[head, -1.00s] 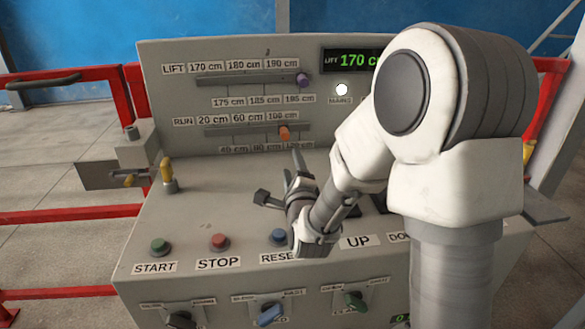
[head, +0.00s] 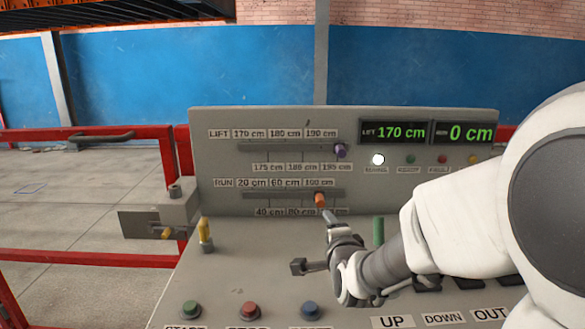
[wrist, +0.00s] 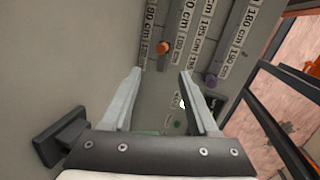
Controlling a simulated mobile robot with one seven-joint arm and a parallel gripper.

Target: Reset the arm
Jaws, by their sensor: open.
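My gripper (wrist: 156,85) is open and empty in the wrist view, its two fingers spread in front of the grey control panel (head: 225,125). In the head view my gripper (head: 330,218) is over the panel, just below the orange RUN slider knob (head: 320,200). That knob also shows in the wrist view (wrist: 163,47), apart from the fingers. The purple LIFT slider knob (head: 340,150) is near the right end of its slot. The displays read LIFT 170 cm (head: 397,132) and 0 cm (head: 465,133). A white lamp (head: 378,160) is lit.
Green (head: 191,309), red (head: 250,310) and blue (head: 310,311) buttons line the desk's front, with labels partly cut off. A yellow lever (head: 205,235) stands at left. Red rails (head: 95,257) run beside the desk. My arm covers the right side.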

